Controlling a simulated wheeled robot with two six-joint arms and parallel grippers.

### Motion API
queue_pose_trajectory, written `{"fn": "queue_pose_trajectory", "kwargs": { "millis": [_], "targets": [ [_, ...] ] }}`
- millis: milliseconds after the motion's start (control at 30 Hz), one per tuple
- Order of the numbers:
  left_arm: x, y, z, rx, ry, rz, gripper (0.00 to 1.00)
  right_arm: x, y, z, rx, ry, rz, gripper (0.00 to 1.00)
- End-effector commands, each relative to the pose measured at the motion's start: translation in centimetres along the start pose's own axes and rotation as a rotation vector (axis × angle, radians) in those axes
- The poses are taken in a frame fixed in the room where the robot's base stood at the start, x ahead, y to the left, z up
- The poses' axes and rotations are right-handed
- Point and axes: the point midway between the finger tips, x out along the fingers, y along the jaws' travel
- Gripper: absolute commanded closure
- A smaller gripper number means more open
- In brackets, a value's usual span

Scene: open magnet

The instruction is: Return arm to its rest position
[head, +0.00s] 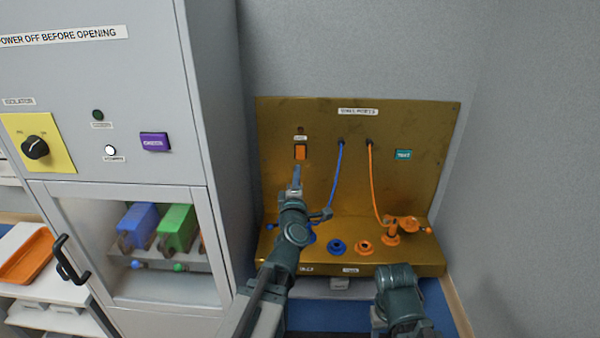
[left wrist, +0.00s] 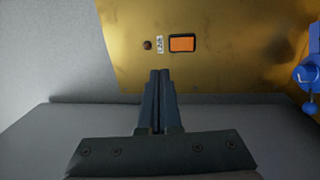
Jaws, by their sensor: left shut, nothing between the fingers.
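My left gripper (head: 296,176) is shut and empty in front of the gold panel (head: 430,150), just below the orange rocker switch (head: 300,152). In the left wrist view my left gripper (left wrist: 160,74) has its fingers pressed together. The orange switch (left wrist: 182,44) shows beyond the tips, apart from them, with a small dark round spot (left wrist: 147,45) beside it. My left arm reaches up from the bottom of the head view. Part of my right arm shows at the bottom right, but I do not see its gripper fingers.
Blue (head: 337,246) and orange (head: 364,247) ports sit on the gold ledge, with an orange valve (head: 402,222) to the right. Blue (head: 338,175) and orange (head: 373,185) cables hang from the panel. A grey cabinet (head: 170,80) stands left, its black handle (head: 70,262) sticking out.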

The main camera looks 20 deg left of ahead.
Motion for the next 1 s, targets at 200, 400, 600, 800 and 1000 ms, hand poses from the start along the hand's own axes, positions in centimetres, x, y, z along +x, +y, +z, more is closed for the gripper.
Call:
{"fn": "queue_pose_trajectory", "kwargs": {
  "millis": [200, 400, 600, 800, 1000],
  "targets": [
    [-0.1, -0.3, 0.8, 0.018, -0.027, -0.008, 1.0, 0.1, 0.0, 0.0, 0.0, 0.0, 0.0, 0.5],
    [-2.5, -4.2, 9.4, 0.25, -0.335, -0.1, 1.0, 1.2, -0.1, -0.1, -0.001, 0.0, 0.0, 0.5],
    [-10.1, -12.5, 18.6, 0.656, -0.801, -0.271, 1.0, 2.6, -0.2, -0.1, -0.001, 0.0, 0.0, 0.5],
    [-20.2, -21.2, 20.3, 1.08, -1.233, -0.499, 1.0, 4.0, -0.4, -0.2, -0.002, 0.0, 0.001, 0.5],
    [-28.3, -25.9, 16.1, 1.424, -1.549, -0.766, 1.0, 5.1, -0.5, -0.3, -0.002, 0.0, 0.001, 0.5]
  ]
}}
